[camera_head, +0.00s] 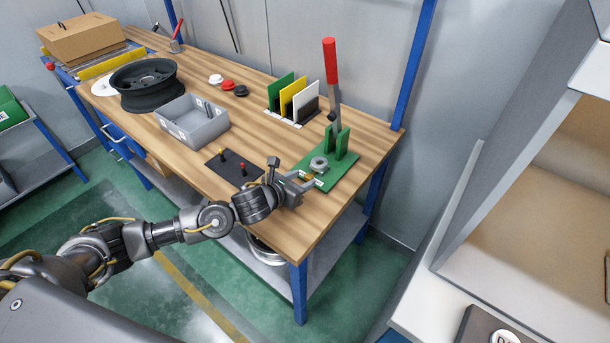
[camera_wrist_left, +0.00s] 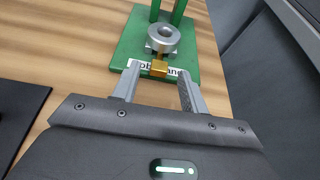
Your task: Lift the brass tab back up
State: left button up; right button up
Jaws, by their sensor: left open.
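The small brass tab (camera_wrist_left: 159,68) sits at the front of a silver round fixture (camera_wrist_left: 163,40) on a green base plate (camera_wrist_left: 127,45). In the wrist view it lies between the fingertips of my left gripper (camera_wrist_left: 160,80), with a gap on each side. The gripper is open. A white label with black letters, partly covered by the tab and fingers, is on the plate. In the head view my left gripper (camera_head: 305,183) is at the near edge of the green plate (camera_head: 340,172), by the silver fixture (camera_head: 318,163). My right gripper is not in view.
A red-handled lever (camera_head: 330,80) stands upright behind the fixture between green posts. A dark mat (camera_head: 230,168) with two small pegs lies left of the gripper. A grey bin (camera_head: 195,122), a black wheel rim (camera_head: 147,83) and upright coloured plates (camera_head: 296,97) stand farther back.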

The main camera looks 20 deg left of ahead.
aim_at(314, 172)
pick_arm(q)
jog(key=shift+x, duration=1.15)
grip_shut()
